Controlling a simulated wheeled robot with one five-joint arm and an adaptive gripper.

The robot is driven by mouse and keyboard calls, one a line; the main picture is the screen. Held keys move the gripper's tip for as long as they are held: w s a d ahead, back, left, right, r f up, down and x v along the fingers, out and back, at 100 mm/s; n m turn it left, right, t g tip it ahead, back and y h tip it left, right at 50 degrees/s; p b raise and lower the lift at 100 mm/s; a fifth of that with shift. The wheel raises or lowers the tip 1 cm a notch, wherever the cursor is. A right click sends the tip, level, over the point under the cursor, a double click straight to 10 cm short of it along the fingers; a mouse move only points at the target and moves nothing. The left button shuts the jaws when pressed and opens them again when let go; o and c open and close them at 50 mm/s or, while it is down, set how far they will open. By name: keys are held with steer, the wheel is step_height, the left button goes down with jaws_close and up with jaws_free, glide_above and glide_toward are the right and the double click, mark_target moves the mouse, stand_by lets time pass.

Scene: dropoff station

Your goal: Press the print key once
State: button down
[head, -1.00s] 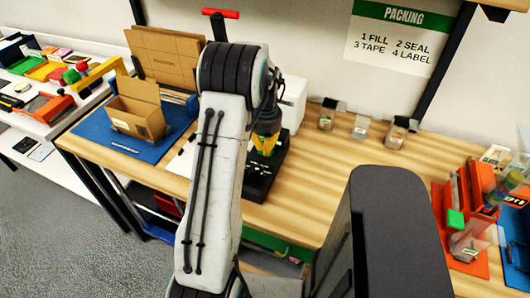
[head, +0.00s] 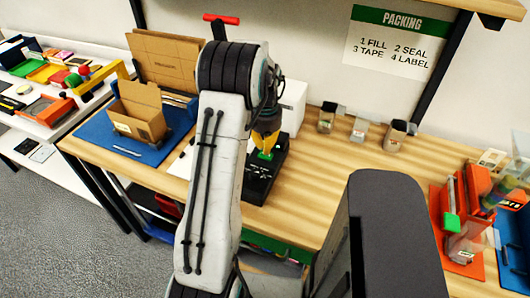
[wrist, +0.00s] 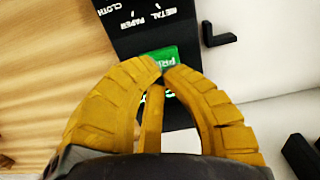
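The print key (wrist: 170,56) is a green block with partly covered white lettering, on a black panel (wrist: 125,42) in the wrist view. In the head view the green key (head: 264,155) shows just below my fingertips, on the black device (head: 258,188) on the wooden table. My gripper (wrist: 162,68) has yellow ribbed fingers with the tips brought together, nothing seen between them. The tips overlap the near edge of the key in the wrist view; I cannot tell whether they touch it. My gripper also shows in the head view (head: 266,145), pointing down.
A white box (head: 293,103) stands behind the device. An open carton (head: 140,112) sits on a blue mat (head: 112,140) at left. Small clear containers (head: 358,129) stand along the back. Orange holders (head: 462,215) are at right. The table between is clear.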

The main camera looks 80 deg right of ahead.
steer(key=shift+r+p, duration=1.45)
steer(key=shift+r, duration=0.75)
steer(key=shift+n+y, duration=0.7)
steer(key=shift+y, duration=0.2)
steer(key=a+f, duration=0.1)
steer(key=a, duration=0.1)
steer(key=a+f, duration=0.1)
steer(key=a, duration=0.1)
steer(key=a+f, duration=0.1)
steer(key=a, duration=0.1)
steer(key=shift+w+f, duration=0.2)
steer(key=shift+n+y, duration=0.3)
steer(key=a, duration=0.3)
steer(key=a+r, duration=0.1)
steer(key=a, duration=0.1)
steer(key=shift+w+r, duration=0.1)
steer(key=shift+w, duration=0.3)
steer(key=w+a+r+n+t, duration=0.1)
steer(key=w+a+r+n, duration=0.4)
steer(key=a, duration=0.6)
steer(key=w+a+r+n+t+h, duration=0.1)
steer(key=w+a+r+n, duration=0.5)
steer(key=a, duration=0.6)
steer(key=w+a+r+n+t+h, duration=0.1)
steer(key=w+a+r+n, duration=0.4)
steer(key=a, duration=0.6)
steer(key=shift+w+a+r+n+t, duration=0.25)
steer(key=shift+w+n+t, duration=0.45)
steer(key=shift+w+n, duration=0.85)
